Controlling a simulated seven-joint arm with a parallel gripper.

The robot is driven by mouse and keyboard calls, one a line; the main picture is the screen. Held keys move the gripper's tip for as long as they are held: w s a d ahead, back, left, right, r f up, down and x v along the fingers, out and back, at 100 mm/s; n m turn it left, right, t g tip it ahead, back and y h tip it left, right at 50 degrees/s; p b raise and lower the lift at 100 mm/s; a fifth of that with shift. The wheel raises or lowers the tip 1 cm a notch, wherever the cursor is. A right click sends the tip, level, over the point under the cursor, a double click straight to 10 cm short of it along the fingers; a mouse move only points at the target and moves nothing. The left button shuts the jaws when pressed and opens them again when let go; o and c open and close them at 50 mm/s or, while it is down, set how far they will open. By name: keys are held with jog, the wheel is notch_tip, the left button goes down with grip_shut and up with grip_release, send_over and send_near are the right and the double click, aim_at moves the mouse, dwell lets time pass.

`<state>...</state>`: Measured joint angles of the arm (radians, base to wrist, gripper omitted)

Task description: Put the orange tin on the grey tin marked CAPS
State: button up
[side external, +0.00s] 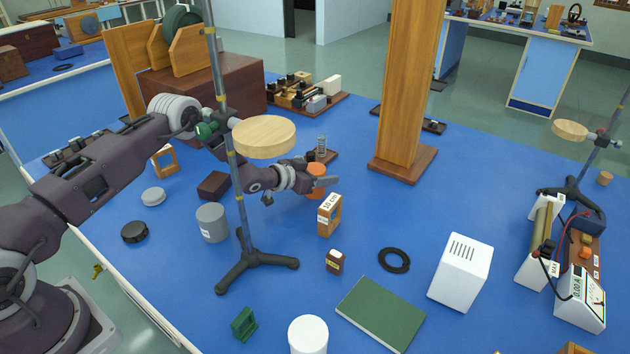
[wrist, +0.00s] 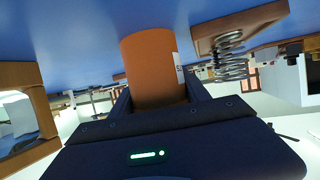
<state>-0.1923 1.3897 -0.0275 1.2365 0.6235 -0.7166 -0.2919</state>
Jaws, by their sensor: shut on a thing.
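The orange tin (side external: 316,172) is in my gripper (side external: 311,182), low over the middle of the blue bench. In the wrist view the orange tin (wrist: 152,65) sits between the two fingers, with part of a white label showing. My gripper (wrist: 157,98) is shut on it. I cannot tell whether the tin still touches the bench. A grey tin (side external: 212,222) stands upright on the bench to the left, beyond the stand's rod, with a white label too small to read. Its top is bare.
A tripod stand (side external: 257,264) with a wooden disc (side external: 264,137) rises between the grey tin and my gripper. A wooden frame marked 10 cm (side external: 329,214) stands just right of the gripper. A dark brown block (side external: 213,186) lies behind the grey tin.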

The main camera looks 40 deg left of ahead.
notch_tip(320, 180, up, 10)
jog(key=shift+r, duration=0.1)
jog(key=s+a+r, duration=0.3)
jog(key=s+a, duration=0.8)
jog(key=s, duration=0.3)
jog(key=s+r, duration=0.4)
jog(key=s, duration=0.9)
send_over(220, 207)
notch_tip(220, 207, down, 9)
jog(key=shift+f, duration=0.2)
jog(key=o, duration=1.7)
jog(key=shift+f, duration=0.1)
jog(key=shift+c, duration=0.2)
